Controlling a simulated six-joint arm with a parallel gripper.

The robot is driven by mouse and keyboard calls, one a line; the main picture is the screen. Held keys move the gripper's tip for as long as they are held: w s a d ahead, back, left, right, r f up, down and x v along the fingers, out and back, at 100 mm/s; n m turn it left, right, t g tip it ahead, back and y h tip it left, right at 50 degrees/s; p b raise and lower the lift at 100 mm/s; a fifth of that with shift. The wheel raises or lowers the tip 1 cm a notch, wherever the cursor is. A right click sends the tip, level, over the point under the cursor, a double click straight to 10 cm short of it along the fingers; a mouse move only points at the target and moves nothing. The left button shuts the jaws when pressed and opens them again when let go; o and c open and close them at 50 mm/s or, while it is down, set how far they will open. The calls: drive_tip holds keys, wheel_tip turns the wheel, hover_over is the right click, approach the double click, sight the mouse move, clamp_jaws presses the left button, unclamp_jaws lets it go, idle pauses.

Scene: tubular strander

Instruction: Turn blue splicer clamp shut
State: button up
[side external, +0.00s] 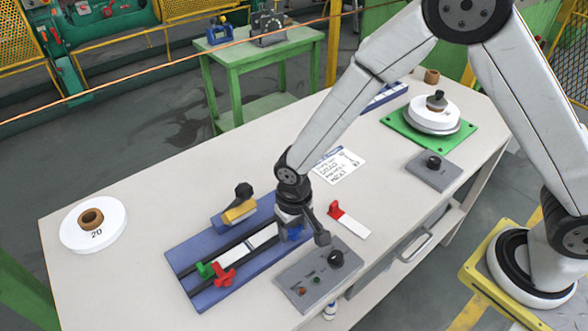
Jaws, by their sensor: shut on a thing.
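The blue splicer clamp (294,234) sits at the right end of the splicer's track, mostly hidden under my gripper. My gripper (298,228) points down over it and is shut on it. The splicer has a flat blue base plate (206,298) with dark rails and pale strips along the middle. A green clamp (205,270) and a red clamp (224,276) stand at its left end. A yellow block with a black knob (240,207) stands at its back edge. How far the blue clamp is turned cannot be told.
A grey control box (304,283) with a black knob lies close in front of my gripper. A red-handled white piece (348,222) lies to its right, a printed card (338,166) behind. A white disc (93,240) lies far left; a green plate (462,139) carries discs at right.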

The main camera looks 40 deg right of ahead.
sight(294, 228)
idle(0.3)
drive_tip(key=o, duration=1.3)
drive_tip(key=shift+r, duration=0.1)
drive_tip(key=shift+r, duration=3.85)
drive_tip(key=s+d+r+t, duration=0.1)
drive_tip(key=s+d, duration=0.1)
drive_tip(key=d, duration=0.4)
drive_tip(key=s+d+r, duration=0.1)
drive_tip(key=s+d, duration=0.2)
drive_tip(key=d, duration=0.3)
drive_tip(key=s+d+r+t, duration=0.1)
drive_tip(key=s+d+r, duration=0.1)
drive_tip(key=d, duration=0.4)
drive_tip(key=shift+s+d+r+t, duration=0.1)
drive_tip(key=shift+s+d+t, duration=0.2)
drive_tip(key=shift+s, duration=0.4)
